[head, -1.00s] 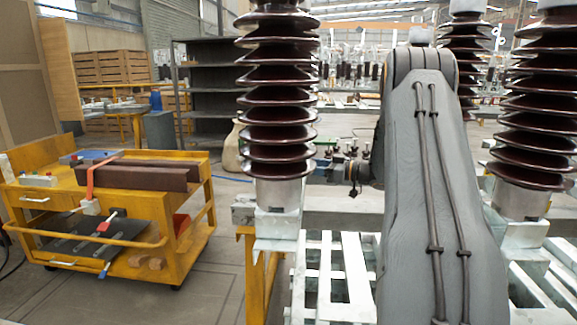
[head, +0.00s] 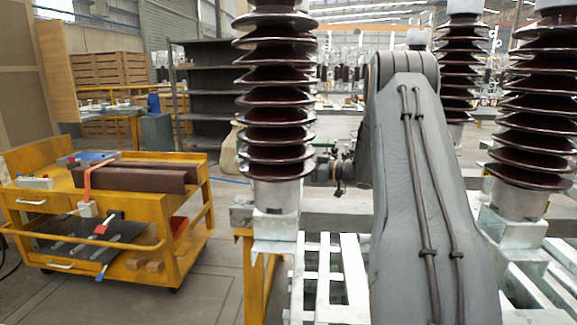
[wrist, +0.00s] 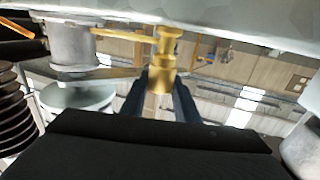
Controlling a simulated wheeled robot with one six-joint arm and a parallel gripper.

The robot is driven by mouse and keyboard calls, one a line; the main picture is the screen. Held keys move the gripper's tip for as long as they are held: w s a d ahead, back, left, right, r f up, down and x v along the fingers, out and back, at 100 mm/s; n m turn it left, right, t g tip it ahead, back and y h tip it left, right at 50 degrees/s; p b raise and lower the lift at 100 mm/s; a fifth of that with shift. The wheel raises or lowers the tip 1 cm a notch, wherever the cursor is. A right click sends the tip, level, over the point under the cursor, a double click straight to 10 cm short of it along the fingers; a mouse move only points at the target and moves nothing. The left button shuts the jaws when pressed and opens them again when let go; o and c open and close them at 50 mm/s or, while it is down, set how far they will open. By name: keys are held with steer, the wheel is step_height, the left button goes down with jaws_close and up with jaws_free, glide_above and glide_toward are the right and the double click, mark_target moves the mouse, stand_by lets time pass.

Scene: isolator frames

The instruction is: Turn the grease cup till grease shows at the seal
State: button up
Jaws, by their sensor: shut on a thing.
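A brass grease cup (wrist: 163,58) hangs below a pale grey surface in the wrist view, with a collar near its top and a wider lower body. My gripper (wrist: 162,80) has its two dark fingers on either side of the lower body and is shut on it. I cannot make out the seal or any grease. In the head view my grey arm hides the fingers and the cup.
A grey metal cylinder (wrist: 78,45) and a flat bar (wrist: 100,76) are left of the cup. A ribbed brown insulator (head: 275,110) stands on the slatted galvanised frame (head: 325,262). A yellow cart (head: 190,235) is at left.

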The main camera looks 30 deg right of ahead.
steer(key=shift+p, duration=0.3)
steer(key=shift+s+a+r+m+t+h+p, duration=0.1)
steer(key=shift+r+m+t+h+p, duration=0.05)
steer(key=shift+m+t+h+p, duration=1.25)
steer(key=shift+m+h+p, duration=0.4)
steer(key=shift+h, duration=0.4)
steer(key=m+t+h+p, duration=0.1)
steer(key=m+h, duration=0.1)
steer(key=h, duration=0.2)
steer(key=shift+f+m+t+h, duration=0.2)
steer(key=shift+m+t+h, duration=0.1)
steer(key=shift+m+h, duration=0.55)
steer(key=shift+m+h, duration=0.25)
steer(key=shift+h, duration=0.3)
steer(key=o, duration=1)
steer(key=shift+o, duration=0.2)
